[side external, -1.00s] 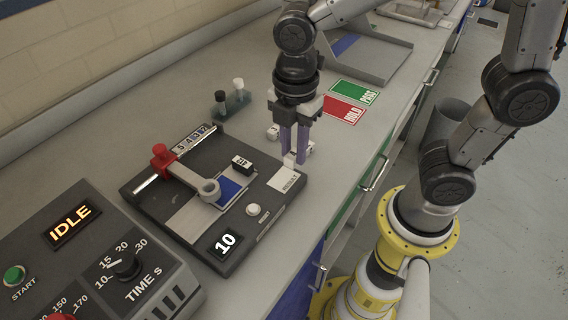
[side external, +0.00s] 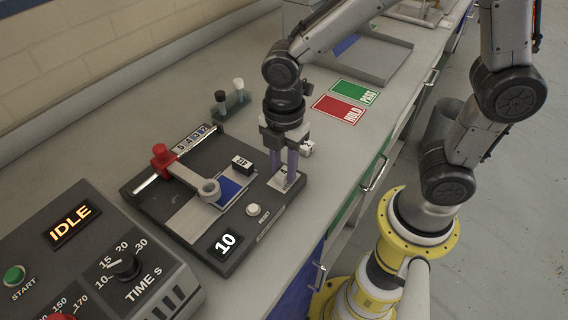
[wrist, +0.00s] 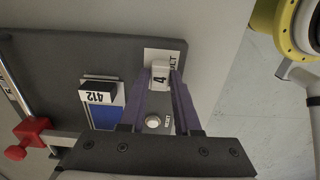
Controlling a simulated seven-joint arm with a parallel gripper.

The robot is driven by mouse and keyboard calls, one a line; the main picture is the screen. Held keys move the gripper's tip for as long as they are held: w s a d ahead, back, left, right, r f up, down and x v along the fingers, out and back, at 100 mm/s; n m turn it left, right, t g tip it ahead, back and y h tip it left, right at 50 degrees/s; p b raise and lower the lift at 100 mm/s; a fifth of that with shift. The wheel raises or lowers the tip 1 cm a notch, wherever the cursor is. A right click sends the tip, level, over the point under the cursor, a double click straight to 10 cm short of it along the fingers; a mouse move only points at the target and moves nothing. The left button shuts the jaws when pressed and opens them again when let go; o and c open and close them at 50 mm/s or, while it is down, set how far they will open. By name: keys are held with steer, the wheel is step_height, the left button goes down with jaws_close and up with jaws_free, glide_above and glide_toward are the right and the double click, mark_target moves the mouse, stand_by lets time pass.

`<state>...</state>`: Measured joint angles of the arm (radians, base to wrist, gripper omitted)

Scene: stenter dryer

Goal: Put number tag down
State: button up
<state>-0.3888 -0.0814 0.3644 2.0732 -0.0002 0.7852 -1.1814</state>
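The number tag (wrist: 159,75) is a small white block marked 4. In the wrist view it sits between the tips of my gripper's (wrist: 160,88) two purple fingers, over the white RESULT label (wrist: 150,56) on the dark tester board (wrist: 45,48). In the side external view my gripper (side external: 284,184) points down at that label, and the tag is mostly hidden by the fingers. The fingers look shut on the tag. Whether the tag touches the label is hard to tell.
Red HOLD (side external: 339,109) and green PASS (side external: 356,91) mats lie beyond.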

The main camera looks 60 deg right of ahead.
mark_target(284, 171)
steer(key=o, duration=0.3)
step_height(284, 171, up, 12)
steer(key=s+d+m+t, duration=0.5)
steer(key=s+d+m, duration=0.5)
steer(key=m, duration=0.8)
steer(key=shift+s+d+r+t, duration=0.2)
steer(key=shift+d+t, duration=0.1)
steer(key=shift+d, duration=0.2)
